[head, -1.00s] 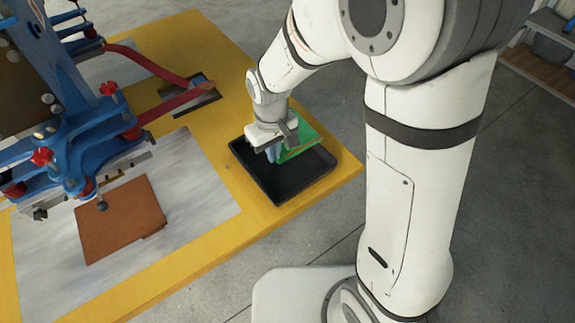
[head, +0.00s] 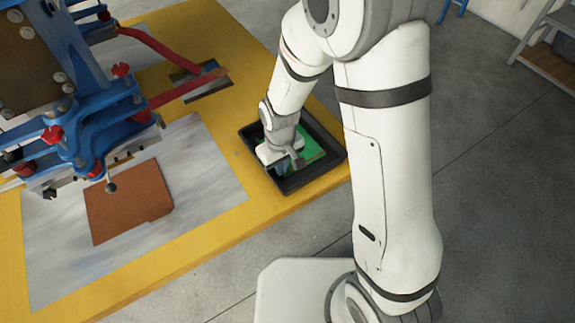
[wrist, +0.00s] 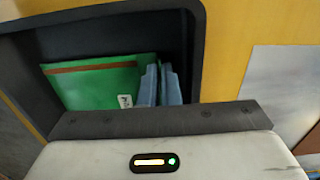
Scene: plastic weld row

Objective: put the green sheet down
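The green sheet (head: 309,150) is low inside the black tray (head: 327,170), in the tray's far right part in the head view. In the wrist view the green sheet (wrist: 100,85) shows a brown strip along its top edge and a small white label by the fingers. My gripper (head: 281,169) is down in the tray at one edge of the sheet. In the wrist view its blue fingers (wrist: 160,84) are close together on that edge. The fingertips are partly hidden, and I cannot tell whether the sheet lies fully flat on the tray floor.
The tray stands on a yellow table (head: 225,232) near its right corner. A blue machine with red knobs (head: 95,120) stands at the left. A brown sheet (head: 128,204) lies on a pale plate (head: 205,180). The tray's walls surround my gripper closely.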

